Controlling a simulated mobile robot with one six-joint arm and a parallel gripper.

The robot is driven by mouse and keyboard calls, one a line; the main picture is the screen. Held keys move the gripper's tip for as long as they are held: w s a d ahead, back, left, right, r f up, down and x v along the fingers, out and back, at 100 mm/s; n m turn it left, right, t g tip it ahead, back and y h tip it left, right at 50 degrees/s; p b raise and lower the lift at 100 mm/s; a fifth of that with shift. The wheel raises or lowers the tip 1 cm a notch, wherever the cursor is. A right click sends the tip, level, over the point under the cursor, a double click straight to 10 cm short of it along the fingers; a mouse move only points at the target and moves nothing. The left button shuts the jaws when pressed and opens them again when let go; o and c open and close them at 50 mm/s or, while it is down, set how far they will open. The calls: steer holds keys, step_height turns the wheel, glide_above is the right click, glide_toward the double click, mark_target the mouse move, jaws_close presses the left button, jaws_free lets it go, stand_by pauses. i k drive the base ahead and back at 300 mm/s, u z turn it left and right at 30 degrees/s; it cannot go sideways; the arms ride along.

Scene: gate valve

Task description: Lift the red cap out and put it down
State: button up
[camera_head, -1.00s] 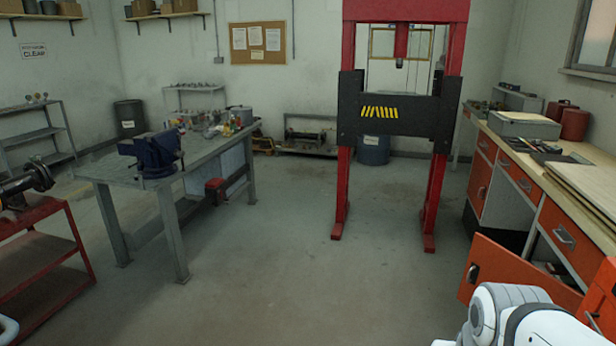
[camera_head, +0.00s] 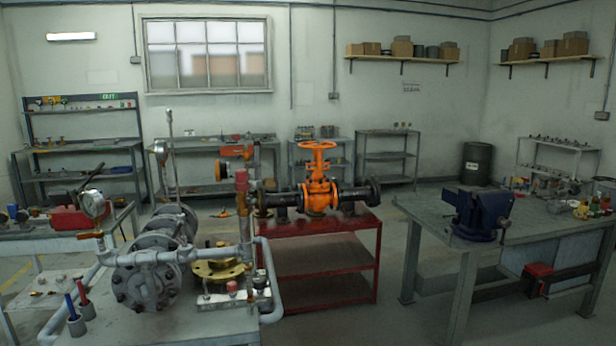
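A small pinkish-red cap (camera_head: 232,286) sits on a light metal block (camera_head: 215,302) on the front workbench. It is too small to tell how deep it sits in the block. A second red cylindrical piece (camera_head: 241,180) tops an upright grey pipe just behind; I cannot tell which of the two is the task's red cap. My gripper is not in view.
On the grey bench (camera_head: 150,325) stand a flanged grey valve body (camera_head: 145,278), a brass flange (camera_head: 217,268), a pressure gauge (camera_head: 93,204) and pipes. A red cart (camera_head: 320,255) carries an orange gate valve (camera_head: 318,195). A blue vise (camera_head: 480,212) is at right.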

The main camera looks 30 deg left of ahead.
mark_target(241, 183)
steer(key=u, duration=0.8)
steer(key=i, duration=1.55)
steer(key=u, duration=0.4)
steer(key=i, duration=0.45)
steer(key=u, duration=0.15)
steer(key=k, duration=0.85)
steer(key=u, duration=0.15)
steer(key=i, duration=0.85)
steer(key=z, duration=0.05)
